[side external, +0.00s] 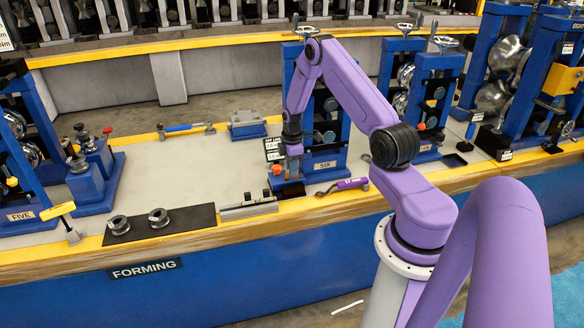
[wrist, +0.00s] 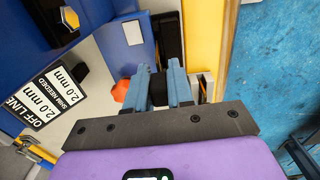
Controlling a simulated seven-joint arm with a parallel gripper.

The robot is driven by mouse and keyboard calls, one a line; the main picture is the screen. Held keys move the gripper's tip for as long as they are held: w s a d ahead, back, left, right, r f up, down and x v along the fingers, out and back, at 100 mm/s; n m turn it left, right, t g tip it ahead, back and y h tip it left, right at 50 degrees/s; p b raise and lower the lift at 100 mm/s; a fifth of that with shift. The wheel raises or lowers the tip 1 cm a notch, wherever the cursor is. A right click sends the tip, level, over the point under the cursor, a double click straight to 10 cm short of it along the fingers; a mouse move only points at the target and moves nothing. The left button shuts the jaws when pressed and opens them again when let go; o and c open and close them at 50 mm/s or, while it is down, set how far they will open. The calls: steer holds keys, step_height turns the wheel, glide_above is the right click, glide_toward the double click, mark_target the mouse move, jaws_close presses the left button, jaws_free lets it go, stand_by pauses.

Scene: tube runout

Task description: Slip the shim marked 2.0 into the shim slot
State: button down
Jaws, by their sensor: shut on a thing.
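My gripper (side external: 292,172) points down in front of the blue stand marked SIX (side external: 322,166), low over its base. A dark rectangular recess (wrist: 169,35) lies just beyond the fingertips and looks like the shim slot. Whether the piece is inside it cannot be told. The sign (wrist: 52,98) beside the stand reads OFF LINE, 2.0 mm, SHIM NEEDED.
A red knob (wrist: 121,91) is close beside the fingers. A grey holder (side external: 248,207) and a dark mat (side external: 185,222) with two metal rings lie left along the front edge. A purple-handled tool (side external: 343,186) lies to the right. The bench left of the stand is mostly clear.

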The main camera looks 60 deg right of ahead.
mark_target(292, 180)
steer(key=shift+f, duration=2)
steer(key=c, duration=0.9)
jaws_free()
steer(key=shift+w, duration=0.1)
step_height(292, 180, up, 17)
steer(key=shift+r, duration=0.2)
steer(key=shift+a, duration=0.2)
